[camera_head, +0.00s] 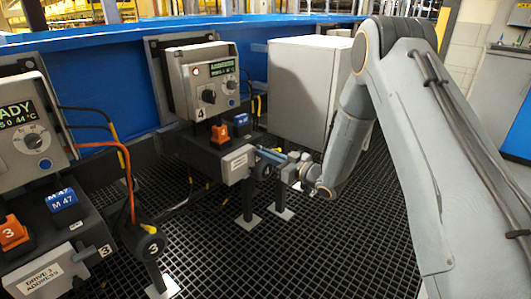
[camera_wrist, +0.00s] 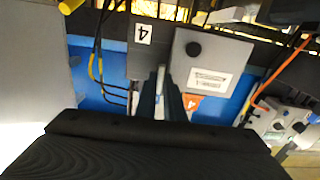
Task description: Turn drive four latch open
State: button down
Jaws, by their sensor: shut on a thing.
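The drive four unit (camera_head: 200,82) is a grey panel with a lit display and dark knobs, marked 4. Below it is a dark box with an orange piece (camera_head: 220,134), a blue piece (camera_head: 241,120) and a white address plate (camera_head: 238,163). My gripper (camera_head: 264,155) reaches in from the right beside this box. In the wrist view the two dark fingers (camera_wrist: 164,92) are close together around a narrow pale part (camera_wrist: 160,77), apparently the latch, beside the grey plate face (camera_wrist: 215,55). The latch's exact angle is hard to tell.
A plain grey cabinet (camera_head: 300,88) stands behind my arm. Dark grating covers the floor, with free room in front.

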dwell(0.3)
jog(key=c, duration=1.9)
grip_release()
jog(key=shift+o, duration=0.2)
jog(key=p+v, duration=0.1)
jog(key=v, duration=0.6)
jog(key=shift+s+d, duration=0.25)
jog(key=shift+d, duration=0.1)
